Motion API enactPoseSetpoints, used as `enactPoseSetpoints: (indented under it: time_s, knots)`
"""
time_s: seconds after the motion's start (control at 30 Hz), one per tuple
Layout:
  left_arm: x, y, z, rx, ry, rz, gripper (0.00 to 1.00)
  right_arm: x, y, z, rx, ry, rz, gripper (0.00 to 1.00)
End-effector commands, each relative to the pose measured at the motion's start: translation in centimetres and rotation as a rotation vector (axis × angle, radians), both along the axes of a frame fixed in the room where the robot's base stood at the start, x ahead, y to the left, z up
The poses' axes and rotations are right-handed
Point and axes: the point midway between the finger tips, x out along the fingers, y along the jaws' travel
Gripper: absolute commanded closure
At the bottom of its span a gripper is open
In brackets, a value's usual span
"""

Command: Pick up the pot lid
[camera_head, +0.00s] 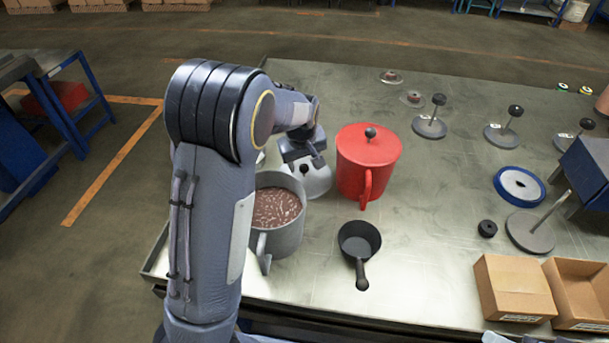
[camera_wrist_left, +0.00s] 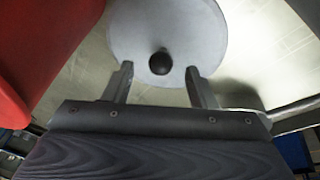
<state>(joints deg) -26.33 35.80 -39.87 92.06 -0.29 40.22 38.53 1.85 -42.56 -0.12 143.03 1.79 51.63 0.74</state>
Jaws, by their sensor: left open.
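The pot lid (camera_head: 318,183) is a light grey disc with a black knob (camera_head: 304,169). It lies on the table between the grey pot and the red pot. My left gripper (camera_head: 305,158) is over the lid and partly hides it in the head view. In the left wrist view the lid (camera_wrist_left: 140,28) is ahead of the jaws, and its dark round knob (camera_wrist_left: 160,62) shows between the two fingertips, apart from both. My left gripper is open and empty. My right gripper is not in view.
The grey pot (camera_head: 283,241), open with brown contents, stands left of the lid. The red lidded pot (camera_head: 365,175) stands close on the right. A small black pan (camera_head: 358,245) lies in front. Discs on stands and cardboard boxes (camera_head: 514,287) are farther right.

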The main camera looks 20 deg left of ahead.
Motion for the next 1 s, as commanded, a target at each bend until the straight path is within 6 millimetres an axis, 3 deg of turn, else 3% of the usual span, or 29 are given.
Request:
enactPoseSetpoints:
  time_s: [0.17, 0.43, 0.8, 1.0]
  knots:
    - [0.5, 0.2, -2.1, 0.001, 0.001, 0.000, 0.48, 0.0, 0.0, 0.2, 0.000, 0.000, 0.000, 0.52]
    - [0.6, 0.2, -2.4, 0.001, -0.001, 0.000, 0.48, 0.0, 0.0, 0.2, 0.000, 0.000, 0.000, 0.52]
    - [0.6, 0.2, -2.4, 0.001, -0.001, 0.000, 0.95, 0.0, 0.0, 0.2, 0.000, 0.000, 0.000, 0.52]
    - [0.6, 0.2, -2.4, 0.000, -0.001, 0.000, 0.98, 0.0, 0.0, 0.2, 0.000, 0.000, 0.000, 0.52]
